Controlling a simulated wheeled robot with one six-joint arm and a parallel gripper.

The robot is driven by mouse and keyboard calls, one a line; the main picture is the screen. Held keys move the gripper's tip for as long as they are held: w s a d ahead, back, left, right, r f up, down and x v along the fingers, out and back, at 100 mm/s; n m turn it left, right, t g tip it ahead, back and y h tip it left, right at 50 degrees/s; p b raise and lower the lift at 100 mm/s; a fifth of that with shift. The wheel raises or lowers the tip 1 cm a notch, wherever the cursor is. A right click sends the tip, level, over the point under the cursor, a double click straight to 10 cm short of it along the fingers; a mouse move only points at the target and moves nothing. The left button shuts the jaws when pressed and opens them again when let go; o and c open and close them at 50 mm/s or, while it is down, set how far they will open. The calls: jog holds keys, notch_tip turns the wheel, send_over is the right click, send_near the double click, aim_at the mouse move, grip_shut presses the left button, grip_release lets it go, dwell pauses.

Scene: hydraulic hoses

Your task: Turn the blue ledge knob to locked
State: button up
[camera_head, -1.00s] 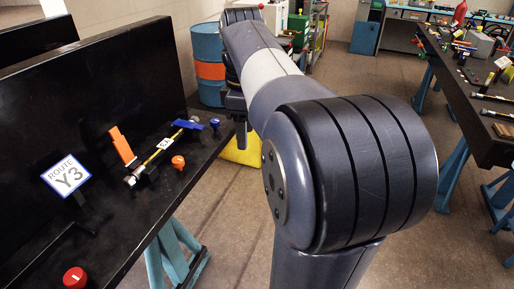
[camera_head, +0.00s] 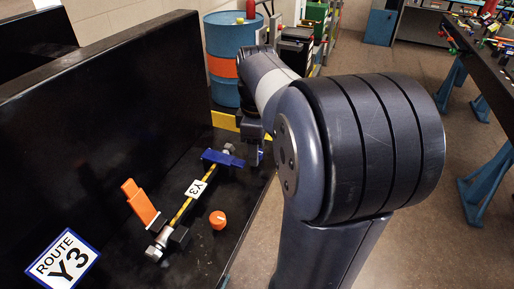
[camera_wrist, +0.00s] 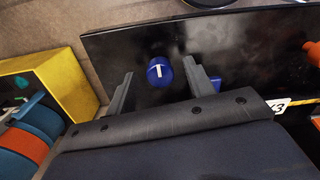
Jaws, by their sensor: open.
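The blue ledge knob (camera_wrist: 160,71) shows in the wrist view on the black ledge (camera_wrist: 225,40). It is round, with a white T-shaped mark on top. My gripper (camera_wrist: 158,66) is open, one finger to the left of the knob and one to the right. Gaps show between the knob and both fingers; I cannot tell how far above it they are. In the head view my gripper (camera_head: 255,157) is at the far end of the ledge, and I cannot make out the knob behind it.
A blue clamp (camera_head: 224,158) holds the far end of a yellow hose tagged Y3 (camera_head: 196,188). An orange knob (camera_head: 218,219) and an upright orange lever (camera_head: 140,203) stand nearby. A tall black panel (camera_head: 110,120) lines the left. A blue drum (camera_head: 225,45) stands beyond.

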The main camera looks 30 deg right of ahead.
jog(key=shift+f, duration=0.15)
jog(key=shift+c, duration=0.2)
jog(key=c, duration=0.9)
jog(key=shift+c, duration=0.2)
jog(key=m+p, duration=0.1)
jog(key=m, duration=0.1)
jog(key=m+p, duration=0.1)
jog(key=shift+r+m, duration=0.2)
jog(key=shift+m, duration=0.2)
jog(key=m+p, duration=0.2)
jog(key=m, duration=0.3)
jog(key=shift+m+p, duration=0.3)
jog(key=shift+p, duration=0.05)
jog(key=m+p, duration=0.1)
jog(key=m, duration=0.3)
jog(key=shift+f, duration=0.1)
jog(key=shift+m+p, duration=0.7)
jog(key=shift+m, duration=1.6)
